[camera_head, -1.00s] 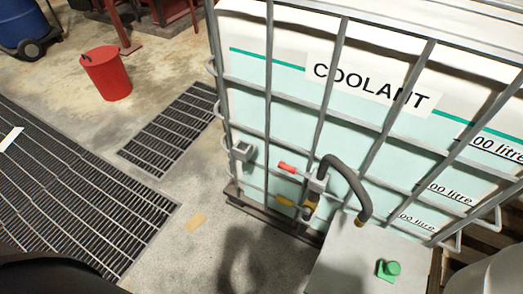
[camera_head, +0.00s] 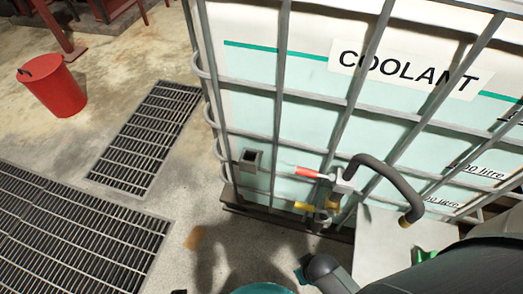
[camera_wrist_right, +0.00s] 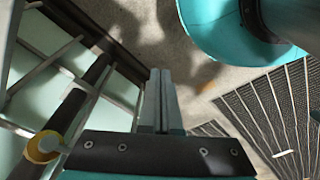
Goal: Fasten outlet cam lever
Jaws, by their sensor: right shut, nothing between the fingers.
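The coolant tank's outlet fitting (camera_head: 343,184) sits at the front of the cage in the head view. A red-ended lever (camera_head: 307,172) sticks out to its left. A yellow handle or lever (camera_head: 308,207) shows just below; I cannot tell which is the cam lever or whether either is fastened. A black hose (camera_head: 386,178) arches from the fitting to the right. My right gripper (camera_wrist_right: 160,100) is shut and empty in the right wrist view, pointing down past the cage. A yellow ring-like part (camera_wrist_right: 45,147) lies left of its fingers, apart from them. My left gripper is not seen.
The cage bars (camera_head: 280,100) surround the white COOLANT tank (camera_head: 315,120). A grey box top (camera_head: 385,240) with a green part (camera_head: 425,255) stands right of the outlet. Floor gratings (camera_head: 145,135) and a red bucket (camera_head: 55,88) lie to the left, with open floor between.

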